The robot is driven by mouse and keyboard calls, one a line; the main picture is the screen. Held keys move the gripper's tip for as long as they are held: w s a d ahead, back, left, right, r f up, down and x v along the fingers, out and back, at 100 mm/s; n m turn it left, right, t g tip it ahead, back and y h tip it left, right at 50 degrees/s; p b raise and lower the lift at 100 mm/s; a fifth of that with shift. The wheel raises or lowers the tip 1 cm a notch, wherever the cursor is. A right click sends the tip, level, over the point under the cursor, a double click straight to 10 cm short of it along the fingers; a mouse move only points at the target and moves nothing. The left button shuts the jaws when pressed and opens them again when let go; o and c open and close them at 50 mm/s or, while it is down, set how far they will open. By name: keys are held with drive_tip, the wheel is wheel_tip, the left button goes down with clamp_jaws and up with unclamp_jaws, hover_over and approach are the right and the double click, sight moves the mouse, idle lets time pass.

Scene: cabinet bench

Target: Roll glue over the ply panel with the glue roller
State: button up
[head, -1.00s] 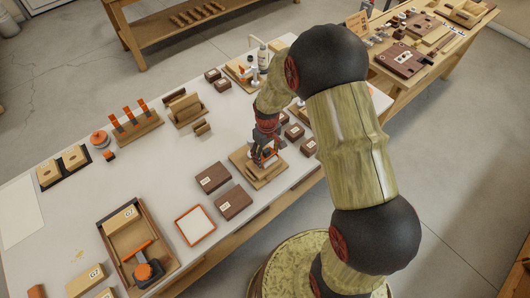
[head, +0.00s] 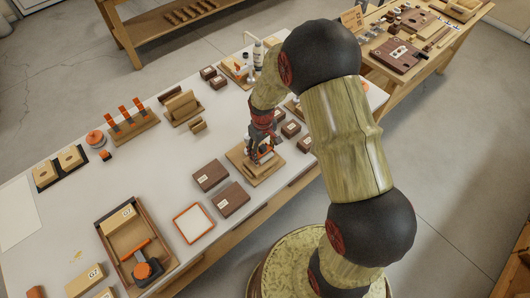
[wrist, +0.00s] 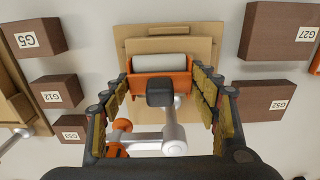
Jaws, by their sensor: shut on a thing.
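The ply panel (wrist: 190,47) is a tan board lying on a larger tan base, beneath my gripper. It also shows in the head view (head: 266,172), partly hidden by the gripper. The glue roller (wrist: 160,62) has a pale cylinder in an orange housing, with a dark block and grey metal parts behind it. My gripper (wrist: 163,84) is shut on the glue roller, a finger at each side of the orange housing. The roller is over the panel; I cannot tell whether the cylinder touches it. In the head view my gripper (head: 262,155) is low over the panel.
Dark labelled blocks flank the panel, such as G5 (wrist: 35,38) and G52 (wrist: 272,103). An orange-rimmed white tile (head: 194,223) and a wooden tray (head: 117,226) lie nearer the front. A bottle (head: 257,53) stands behind. Bare bench shows at the left.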

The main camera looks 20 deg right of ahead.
drive_tip(key=shift+w+a, duration=0.1)
drive_tip(key=shift+w, duration=0.2)
drive_tip(key=shift+s, duration=0.1)
drive_tip(key=shift+s+d, duration=0.2)
drive_tip(key=shift+s, duration=0.35)
drive_tip(key=shift+s+d, duration=0.15)
drive_tip(key=shift+s, duration=0.4)
drive_tip(key=shift+w, duration=0.15)
drive_tip(key=shift+w+a, duration=0.2)
drive_tip(key=shift+w, duration=0.35)
drive_tip(key=shift+w+a, duration=0.15)
drive_tip(key=shift+w, duration=0.35)
